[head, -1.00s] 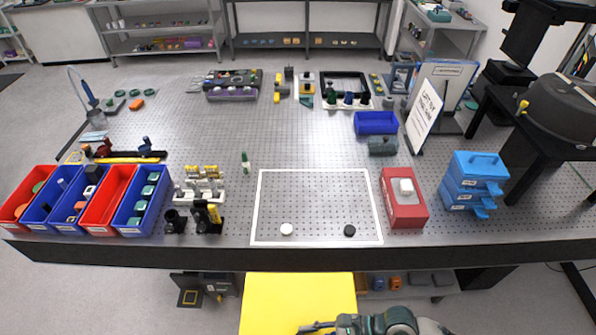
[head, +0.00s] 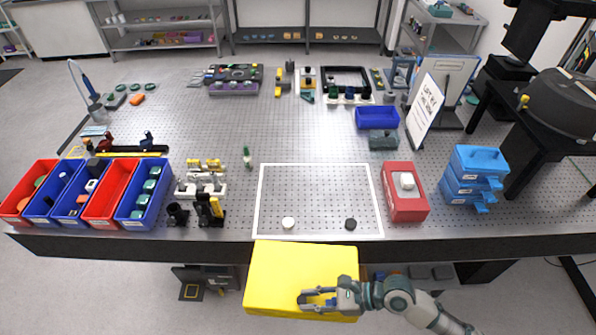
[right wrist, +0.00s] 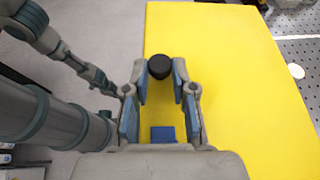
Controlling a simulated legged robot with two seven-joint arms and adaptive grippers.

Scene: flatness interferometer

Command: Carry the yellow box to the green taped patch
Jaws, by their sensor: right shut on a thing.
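The large yellow box (head: 300,262) is just in front of the table's near edge in the head view, slightly tilted in the picture. It fills much of the right wrist view (right wrist: 230,110). My right gripper (head: 304,300) is at the box's near side. In the right wrist view its fingertips (right wrist: 160,76) close around a black knob (right wrist: 159,67) against the yellow surface. My left gripper is outside the head view; an arm end at the left of the right wrist view is too unclear to read. I see no green taped patch.
The perforated table (head: 310,135) lies beyond the box. A white-outlined area (head: 320,165) there holds a white and a black disc. A red box (head: 403,205), blue drawers (head: 475,180) and red and blue bins (head: 110,195) stand along the near edge.

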